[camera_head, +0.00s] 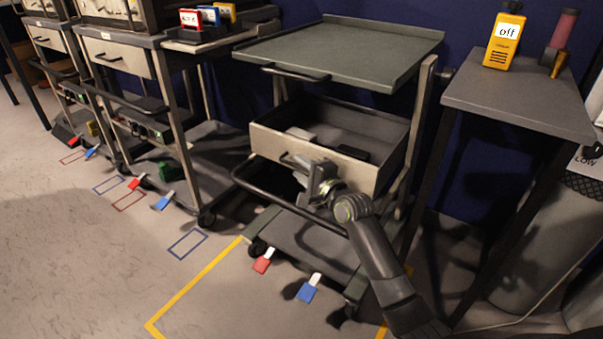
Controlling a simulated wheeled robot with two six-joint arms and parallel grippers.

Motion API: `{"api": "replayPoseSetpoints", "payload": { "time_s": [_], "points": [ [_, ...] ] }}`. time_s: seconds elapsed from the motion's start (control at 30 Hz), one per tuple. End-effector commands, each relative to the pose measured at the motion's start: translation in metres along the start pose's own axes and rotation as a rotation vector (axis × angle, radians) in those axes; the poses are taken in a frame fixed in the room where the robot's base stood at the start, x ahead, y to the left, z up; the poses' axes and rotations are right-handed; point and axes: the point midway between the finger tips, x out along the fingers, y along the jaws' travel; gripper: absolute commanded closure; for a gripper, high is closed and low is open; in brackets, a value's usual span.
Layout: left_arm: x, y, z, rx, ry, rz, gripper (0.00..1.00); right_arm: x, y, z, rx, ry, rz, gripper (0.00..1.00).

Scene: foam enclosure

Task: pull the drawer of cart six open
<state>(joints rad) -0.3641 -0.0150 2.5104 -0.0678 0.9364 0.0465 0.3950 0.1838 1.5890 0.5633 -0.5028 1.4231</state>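The nearest cart (345,50) has a grey-green top, and I see no number on it. Its pale-fronted drawer (354,174) stands pulled out under the top, with its inside showing. A dark flat item and a lighter item lie in the drawer. The dark drawer handle (290,160) is on the front, partly hidden by my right gripper. My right gripper (304,177) is at the handle, its arm coming from the lower right. Its fingertips are too small and covered to tell whether they are closed on the handle. My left gripper is out of view.
A black push bar (255,189) and a lower shelf (310,237) are below the drawer. A side table (517,100) with a yellow meter (504,40) stands right. Other carts stand left; the front-left floor is clear.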

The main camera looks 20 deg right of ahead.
Motion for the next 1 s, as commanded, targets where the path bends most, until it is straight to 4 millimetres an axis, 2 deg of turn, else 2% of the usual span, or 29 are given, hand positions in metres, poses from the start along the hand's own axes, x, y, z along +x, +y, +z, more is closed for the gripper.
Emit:
{"api": "replayPoseSetpoints", "payload": {
  "time_s": [0.37, 0.6, 1.0],
  "points": [
    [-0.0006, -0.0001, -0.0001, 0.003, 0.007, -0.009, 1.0, 0.0045, -0.0002, 0.0002, 0.0, 0.0, 0.0, 0.71],
    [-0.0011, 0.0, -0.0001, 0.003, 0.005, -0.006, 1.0, 0.0043, -0.0001, 0.0001, 0.0, 0.0, 0.0, 1.0],
    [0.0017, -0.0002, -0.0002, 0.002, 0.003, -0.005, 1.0, 0.0035, -0.0003, 0.0017, 0.002, 0.0, 0.001, 1.0]
  ]
}}
